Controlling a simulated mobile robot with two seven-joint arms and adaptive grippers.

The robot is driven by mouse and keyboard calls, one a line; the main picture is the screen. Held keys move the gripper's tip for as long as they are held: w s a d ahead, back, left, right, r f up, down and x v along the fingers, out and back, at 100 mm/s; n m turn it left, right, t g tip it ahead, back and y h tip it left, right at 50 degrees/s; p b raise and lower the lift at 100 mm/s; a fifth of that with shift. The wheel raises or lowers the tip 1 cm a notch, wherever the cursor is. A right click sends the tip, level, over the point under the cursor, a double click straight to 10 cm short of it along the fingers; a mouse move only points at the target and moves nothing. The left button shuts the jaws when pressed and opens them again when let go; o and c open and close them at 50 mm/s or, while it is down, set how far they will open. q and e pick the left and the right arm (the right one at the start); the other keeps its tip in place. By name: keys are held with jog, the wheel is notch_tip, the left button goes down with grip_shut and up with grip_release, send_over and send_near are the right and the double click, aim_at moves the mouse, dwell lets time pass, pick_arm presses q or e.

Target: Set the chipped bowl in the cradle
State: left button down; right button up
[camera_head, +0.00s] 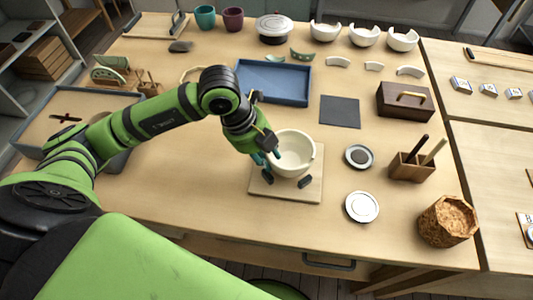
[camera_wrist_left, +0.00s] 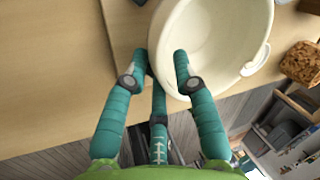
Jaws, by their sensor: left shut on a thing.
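The cream chipped bowl (camera_head: 296,150) is upright over the cradle (camera_head: 312,191), a pale square wooden board with dark pads. The chip in its rim shows at the right. My left gripper (camera_head: 266,157) is shut on the bowl's left rim. In the left wrist view the teal fingers (camera_wrist_left: 160,62) straddle the wall of the bowl (camera_wrist_left: 222,40). The bowl hides the middle of the cradle, and I cannot tell whether it rests on the pads or hangs just above them. My right gripper is not in view.
Right of the cradle lie a small dark-centred dish (camera_head: 358,157) and a white dish (camera_head: 362,207). Beyond them stand a wooden tool holder (camera_head: 408,168) and a cork-like pot (camera_head: 447,222). A blue tray (camera_head: 272,82) and dark mat (camera_head: 340,112) lie behind. The table front left is clear.

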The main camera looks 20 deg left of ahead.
pick_arm(q)
jog(key=shift+f+b, duration=0.65)
dwell(0.8)
jog(key=shift+c, duration=2.1)
grip_release()
jog(key=shift+r, duration=0.1)
notch_tip(320, 180, up, 6)
jog(key=p, duration=0.4)
